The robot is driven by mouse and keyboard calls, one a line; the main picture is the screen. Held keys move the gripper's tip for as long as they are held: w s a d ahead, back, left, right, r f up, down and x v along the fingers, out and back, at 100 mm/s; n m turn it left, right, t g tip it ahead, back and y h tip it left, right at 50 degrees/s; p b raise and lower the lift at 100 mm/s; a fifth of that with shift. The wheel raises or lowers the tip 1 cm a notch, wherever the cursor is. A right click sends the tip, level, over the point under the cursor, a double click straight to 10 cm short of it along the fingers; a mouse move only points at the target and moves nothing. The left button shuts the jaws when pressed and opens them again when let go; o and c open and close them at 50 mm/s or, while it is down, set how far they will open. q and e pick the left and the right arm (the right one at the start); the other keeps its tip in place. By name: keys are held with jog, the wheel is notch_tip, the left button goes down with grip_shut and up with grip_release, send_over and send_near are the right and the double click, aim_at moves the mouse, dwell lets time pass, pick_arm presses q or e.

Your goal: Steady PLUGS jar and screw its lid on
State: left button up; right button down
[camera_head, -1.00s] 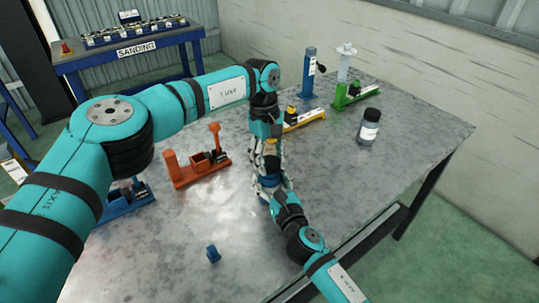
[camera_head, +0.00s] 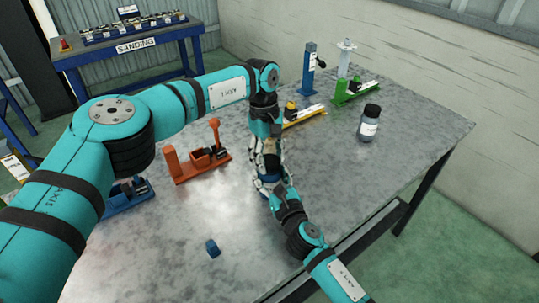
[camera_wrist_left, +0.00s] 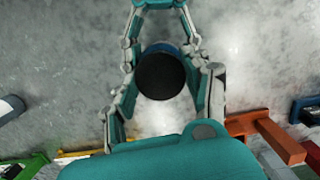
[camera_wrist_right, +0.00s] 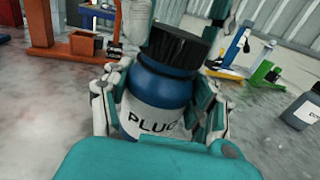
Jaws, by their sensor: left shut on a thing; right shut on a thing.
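The PLUGS jar (camera_wrist_right: 150,121) is blue with a white label and stands upright in the right wrist view. My right gripper (camera_wrist_right: 158,100) is shut around its body from the side. The black lid (camera_wrist_right: 178,44) sits on the jar's top; whether it is fully seated I cannot tell. My left gripper (camera_wrist_left: 163,80) comes down from above and is shut on the lid (camera_wrist_left: 161,75), which hides most of the jar in the left wrist view. In the head view, my left gripper (camera_head: 266,148) is above my right gripper (camera_head: 268,182), and they mostly hide the jar.
An orange fixture (camera_head: 195,165) stands left of the grippers, a yellow one (camera_head: 303,117) behind, a green one (camera_head: 352,95) farther back. Another dark jar (camera_head: 369,123) stands at the right. A small blue piece (camera_head: 213,249) lies in front.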

pick_arm(q)
jog(key=m, duration=0.5)
jog(key=shift+d+m+y, duration=0.1)
jog(key=shift+m+y, duration=0.2)
jog(key=shift+y, duration=0.1)
jog(key=m, duration=0.4)
jog(key=shift+m+y, duration=0.3)
jog(key=o, duration=0.8)
jog(key=shift+c, duration=0.2)
jog(key=shift+r, duration=0.1)
